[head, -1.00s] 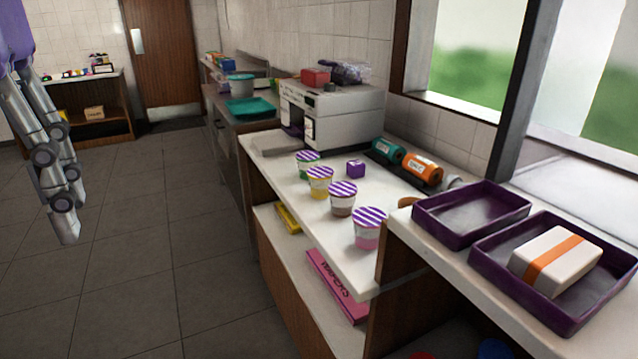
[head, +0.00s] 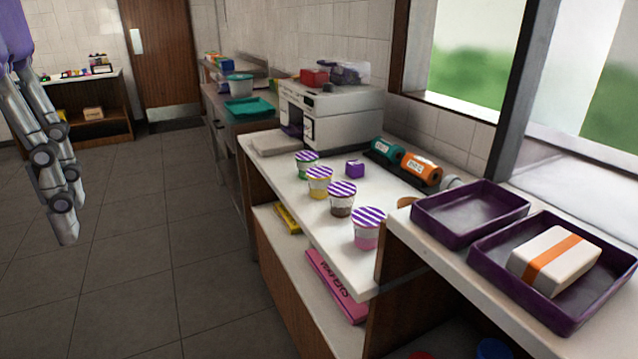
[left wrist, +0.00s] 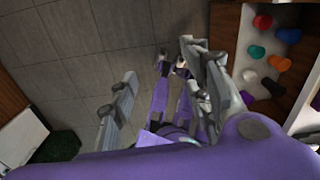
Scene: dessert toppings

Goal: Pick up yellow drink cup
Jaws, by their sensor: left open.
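The yellow drink cup (head: 320,182) stands upright on the white counter, with a purple-and-white striped lid. It is between a green cup (head: 307,164) behind it and a brown cup (head: 342,199) in front. A pink cup (head: 368,228) stands nearest. My left gripper (head: 66,222) hangs over the floor at the far left, well apart from the cups, fingers pointing down. In the left wrist view my left gripper (left wrist: 158,60) is open, with its fingers spread and no object held. The yellow cup cannot be made out there. My right gripper is not seen.
Purple trays (head: 452,232) are on the raised counter at right. The floor (head: 150,230) left of the counter is clear.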

